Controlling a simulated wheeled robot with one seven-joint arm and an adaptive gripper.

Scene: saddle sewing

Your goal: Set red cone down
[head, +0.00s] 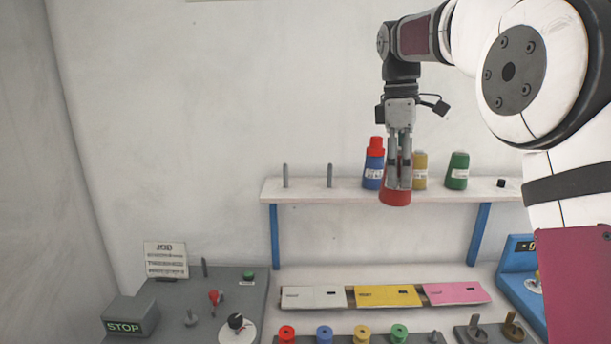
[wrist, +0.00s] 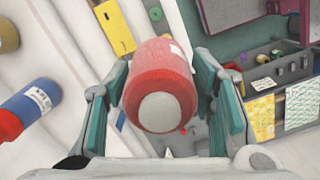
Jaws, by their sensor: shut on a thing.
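My gripper (head: 398,184) points down and is shut on the red cone (head: 395,198), which hangs upright between its fingers. In the head view the cone overlaps the front edge of the shelf (head: 300,190); I cannot tell its exact height above it or distance from it. In the wrist view the red cone (wrist: 160,82) sits between the two fingers, its round end facing the camera. The fingers hide part of it in the head view.
On the shelf stand a blue cone with a red top (head: 373,170), a partly hidden yellow cone (head: 420,170) and a green cone (head: 457,170). Two bare pegs (head: 285,176) (head: 329,176) stand at left. Below lie white, yellow (head: 388,296) and pink panels and several spools.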

